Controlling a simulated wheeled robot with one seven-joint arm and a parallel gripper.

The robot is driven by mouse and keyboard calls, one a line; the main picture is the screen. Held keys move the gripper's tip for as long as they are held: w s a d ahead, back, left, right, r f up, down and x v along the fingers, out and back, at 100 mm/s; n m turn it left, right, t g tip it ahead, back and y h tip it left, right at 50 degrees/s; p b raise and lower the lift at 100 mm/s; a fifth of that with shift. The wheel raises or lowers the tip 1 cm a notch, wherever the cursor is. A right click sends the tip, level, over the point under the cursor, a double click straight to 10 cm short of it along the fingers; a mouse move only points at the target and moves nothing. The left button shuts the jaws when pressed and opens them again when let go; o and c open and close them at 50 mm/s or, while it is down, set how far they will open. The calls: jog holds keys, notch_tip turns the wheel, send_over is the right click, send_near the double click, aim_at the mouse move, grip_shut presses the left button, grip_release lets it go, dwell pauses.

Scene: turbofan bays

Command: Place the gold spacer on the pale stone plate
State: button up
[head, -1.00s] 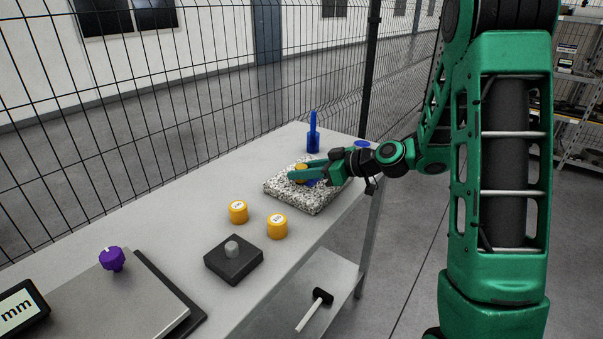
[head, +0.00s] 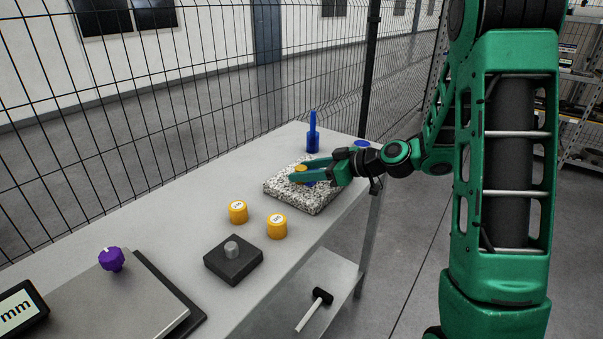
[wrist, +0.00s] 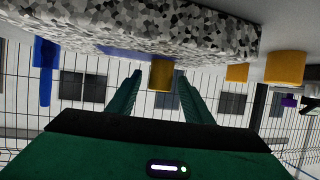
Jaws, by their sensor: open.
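The gold spacer (head: 300,168) stands upright on the speckled pale stone plate (head: 312,205), at a blue patch (wrist: 118,51) on its top. In the wrist view, which shows the scene upside down, the spacer (wrist: 161,77) is between the fingers of my gripper (wrist: 157,73). The fingers are open, with a gap visible on each side of it. In the head view the near finger hides the spacer's lower part.
Two labelled gold cylinders (head: 238,212) (head: 277,226) stand in front of the plate. A dark block with a grey peg (head: 233,262) is nearer. A blue bottle-like object (head: 313,135) stands behind the plate. A purple knob (head: 111,259) is at left. A wire fence runs behind the bench.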

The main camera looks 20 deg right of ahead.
jog(key=v, duration=1)
jog(key=shift+s+d, duration=0.25)
jog(key=shift+s, duration=0.05)
jog(key=s+d+f+m+g+h, duration=0.1)
jog(key=s+d+m+g+h, duration=0.2)
jog(key=s, duration=0.7)
jog(key=s+d+f+m+g+h, duration=0.1)
jog(key=s+d+m+g+h, duration=0.2)
jog(key=s+m, duration=0.4)
jog(key=s+d+f+m+g+h, duration=0.2)
jog(key=s+m, duration=0.3)
jog(key=s, duration=0.9)
jog(key=shift+s+d+g+h, duration=0.3)
jog(key=shift+d+g+h, duration=0.3)
jog(key=shift+d+g, duration=0.25)
jog(key=shift+w+f, duration=0.25)
jog(key=shift+w, duration=0.3)
